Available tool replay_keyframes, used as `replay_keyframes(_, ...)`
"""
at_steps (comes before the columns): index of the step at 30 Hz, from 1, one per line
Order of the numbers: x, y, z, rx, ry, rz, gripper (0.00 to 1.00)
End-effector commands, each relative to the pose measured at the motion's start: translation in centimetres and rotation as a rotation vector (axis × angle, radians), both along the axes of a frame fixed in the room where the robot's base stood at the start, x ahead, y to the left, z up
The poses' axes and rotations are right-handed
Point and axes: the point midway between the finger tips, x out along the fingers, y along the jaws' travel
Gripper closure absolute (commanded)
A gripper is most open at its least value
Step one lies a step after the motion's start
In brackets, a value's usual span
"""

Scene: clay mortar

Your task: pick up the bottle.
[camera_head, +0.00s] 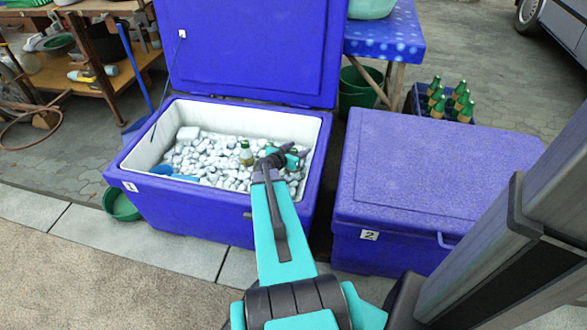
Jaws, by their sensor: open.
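My gripper (281,158) is over the ice just right of the bottle. The dark wrist and the teal arm partly hide the gripper, and its fingers are small in view. It is open, and the bottle appears outside it.
A blue scoop (173,174) lies in the ice at left. The raised lid (255,45) stands behind the cooler. A closed blue cooler (430,170) stands at right. Several bottles (460,100) sit in a crate behind it.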

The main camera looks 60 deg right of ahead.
Motion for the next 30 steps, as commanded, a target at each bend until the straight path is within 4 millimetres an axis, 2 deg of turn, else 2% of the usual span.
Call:
replay_keyframes(7,0.02,0.02,0.00,0.000,0.000,0.000,0.52)
replay_keyframes(15,0.01,0.02,0.00,0.000,0.000,0.000,0.98)
replay_keyframes(16,0.01,0.02,0.00,0.000,0.000,0.000,1.00)
replay_keyframes(30,0.00,0.01,0.55,-0.001,0.000,0.000,1.00)
